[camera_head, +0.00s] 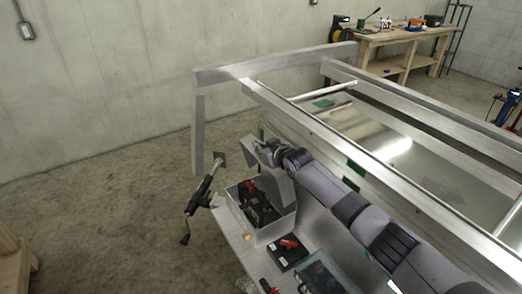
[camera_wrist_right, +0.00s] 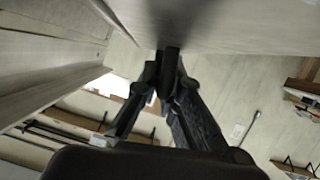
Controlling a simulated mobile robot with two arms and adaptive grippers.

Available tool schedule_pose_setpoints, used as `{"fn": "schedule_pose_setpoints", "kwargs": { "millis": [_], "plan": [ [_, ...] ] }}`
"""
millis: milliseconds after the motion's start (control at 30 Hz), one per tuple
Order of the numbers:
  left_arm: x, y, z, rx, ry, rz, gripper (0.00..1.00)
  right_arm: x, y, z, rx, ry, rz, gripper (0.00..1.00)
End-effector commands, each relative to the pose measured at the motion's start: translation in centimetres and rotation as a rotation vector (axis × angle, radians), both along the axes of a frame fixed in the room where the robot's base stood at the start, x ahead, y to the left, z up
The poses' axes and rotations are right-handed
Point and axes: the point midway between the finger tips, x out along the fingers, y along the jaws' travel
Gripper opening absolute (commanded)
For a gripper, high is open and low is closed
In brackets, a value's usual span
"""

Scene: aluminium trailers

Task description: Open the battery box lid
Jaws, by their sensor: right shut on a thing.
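The battery box (camera_head: 277,226) is a light metal box on the trailer's front tongue. Its top is open, and a dark battery (camera_head: 255,203) with red parts shows inside. The lid (camera_head: 280,187) looks like a grey panel standing raised at the box's back right side. My right gripper (camera_head: 268,150) is at the raised lid's upper end, partly hidden by its own wrist. In the right wrist view its fingers (camera_wrist_right: 168,58) are together at the edge of a pale metal panel (camera_wrist_right: 225,22), which I take as the lid. My left gripper is not in view.
A black trailer jack (camera_head: 203,192) stands left of the box. A dark case with a red part (camera_head: 288,252) lies in front of the box. Metal trailer rails (camera_head: 340,128) run along the right. A wooden workbench (camera_head: 390,42) stands at the back.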

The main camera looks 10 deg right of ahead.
Motion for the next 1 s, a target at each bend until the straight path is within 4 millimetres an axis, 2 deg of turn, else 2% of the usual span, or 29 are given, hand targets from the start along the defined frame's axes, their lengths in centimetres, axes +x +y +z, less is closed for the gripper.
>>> {"fn": "schedule_pose_setpoints", "kwargs": {
  "millis": [333,367,667,1000],
  "plan": [
    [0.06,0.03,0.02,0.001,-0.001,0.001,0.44,0.08,-0.01,0.27,0.001,-0.004,0.000,0.00],
    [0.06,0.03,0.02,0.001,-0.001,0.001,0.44,0.08,0.00,0.28,0.001,-0.005,0.000,0.09],
    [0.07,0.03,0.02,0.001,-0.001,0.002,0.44,0.05,0.00,0.14,0.001,-0.002,0.000,0.28],
    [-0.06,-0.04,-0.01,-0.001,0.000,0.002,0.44,-0.11,-0.06,0.08,0.000,-0.001,0.000,0.28]
  ]
}}
